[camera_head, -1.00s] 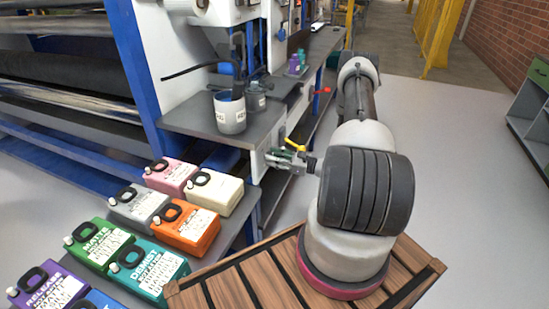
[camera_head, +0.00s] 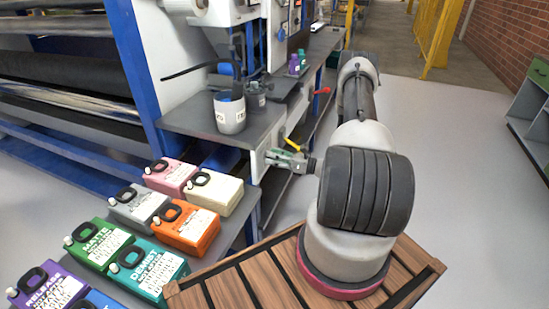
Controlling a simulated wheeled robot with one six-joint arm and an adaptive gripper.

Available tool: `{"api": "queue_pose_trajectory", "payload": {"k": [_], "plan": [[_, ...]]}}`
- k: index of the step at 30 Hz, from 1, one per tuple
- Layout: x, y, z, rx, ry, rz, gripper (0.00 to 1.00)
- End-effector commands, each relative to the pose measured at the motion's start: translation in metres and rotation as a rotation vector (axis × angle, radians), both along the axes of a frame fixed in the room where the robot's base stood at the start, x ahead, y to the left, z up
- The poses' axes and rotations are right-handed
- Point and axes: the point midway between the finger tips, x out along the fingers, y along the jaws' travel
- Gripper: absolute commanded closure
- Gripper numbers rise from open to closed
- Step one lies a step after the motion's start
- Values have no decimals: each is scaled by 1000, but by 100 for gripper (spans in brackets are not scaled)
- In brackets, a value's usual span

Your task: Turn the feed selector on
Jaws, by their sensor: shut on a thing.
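The feed selector appears to be the small yellow lever (camera_head: 293,145) on the side of the grey machine bench, just below its top. The lever slants down to the right. My gripper (camera_head: 277,156) reaches in from the right at the lever, against the bench side. It is shut, apparently on the lever; its fingertips are small and partly hidden, so the exact contact is hard to see. No on or off marking can be read.
A red lever (camera_head: 322,91) sits farther back along the bench. A grey labelled pot (camera_head: 230,116) stands on the bench top (camera_head: 185,119). Several coloured jugs, including an orange one (camera_head: 186,228), stand at the front left.

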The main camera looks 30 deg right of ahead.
Motion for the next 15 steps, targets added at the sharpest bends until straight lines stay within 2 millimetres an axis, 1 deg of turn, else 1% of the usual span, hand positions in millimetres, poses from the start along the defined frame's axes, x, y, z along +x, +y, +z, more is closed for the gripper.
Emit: {"api": "queue_pose_trajectory", "payload": {"k": [7,8,9,11,12,15], "plan": [[0,-1,0,0,0,-1,91],[0,-1,0,0,0,-1,65],[0,-1,0,0,0,-1,58],[0,0,0,0,0,-1,47],[0,0,0,0,0,-1,46],[0,0,0,0,0,-1,46]]}}
